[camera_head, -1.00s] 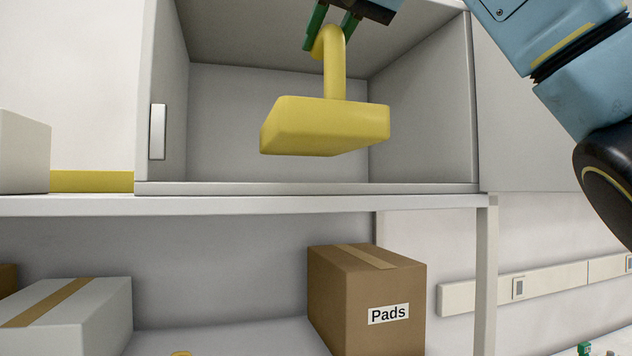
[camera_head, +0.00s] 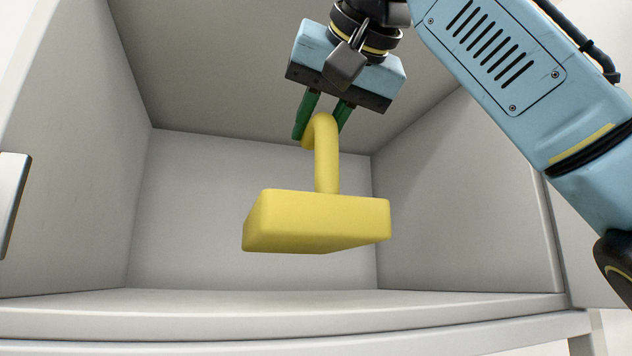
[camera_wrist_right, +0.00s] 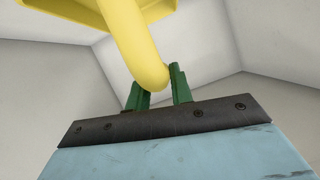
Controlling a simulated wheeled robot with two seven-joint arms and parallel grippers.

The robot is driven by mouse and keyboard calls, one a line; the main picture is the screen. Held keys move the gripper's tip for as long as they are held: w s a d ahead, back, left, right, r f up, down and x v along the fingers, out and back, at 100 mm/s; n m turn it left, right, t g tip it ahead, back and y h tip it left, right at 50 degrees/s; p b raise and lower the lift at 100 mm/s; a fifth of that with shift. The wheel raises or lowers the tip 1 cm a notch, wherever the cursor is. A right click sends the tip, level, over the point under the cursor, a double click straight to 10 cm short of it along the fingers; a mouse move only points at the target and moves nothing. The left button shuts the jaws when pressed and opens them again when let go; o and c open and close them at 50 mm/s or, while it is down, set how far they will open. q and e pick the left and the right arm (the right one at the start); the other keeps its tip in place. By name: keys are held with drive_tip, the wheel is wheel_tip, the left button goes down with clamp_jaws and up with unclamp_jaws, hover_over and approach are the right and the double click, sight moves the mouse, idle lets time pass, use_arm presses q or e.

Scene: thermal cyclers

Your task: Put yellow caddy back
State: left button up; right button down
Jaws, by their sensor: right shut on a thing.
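The yellow caddy (camera_head: 316,221) hangs level in the head view, a block with a curved handle on top. My right gripper (camera_head: 322,120) is shut on its handle with green fingers. The right wrist view also shows the yellow handle (camera_wrist_right: 137,45) between the green fingers (camera_wrist_right: 160,84). The caddy is in front of or inside the mouth of the open grey cabinet (camera_head: 60,315); its depth is hard to tell. It hangs above the cabinet floor (camera_head: 330,302), apart from it. My left gripper is not in view.
The cabinet's left wall (camera_head: 75,160) and right wall (camera_head: 470,200) stand either side of the caddy with room between. A pale handle (camera_head: 12,200) is on the left edge. The cabinet floor looks empty.

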sight(317, 174)
drive_tip(key=shift+w+f, duration=0.25)
drive_tip(key=shift+f, duration=2.7)
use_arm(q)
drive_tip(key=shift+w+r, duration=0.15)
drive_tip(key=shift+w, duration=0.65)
use_arm(e)
drive_tip(key=shift+s, duration=0.1)
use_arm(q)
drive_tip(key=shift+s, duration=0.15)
use_arm(e)
drive_tip(key=shift+f, duration=0.2)
drive_tip(key=c, duration=1.2)
unclamp_jaws()
drive_tip(key=shift+c, duration=0.2)
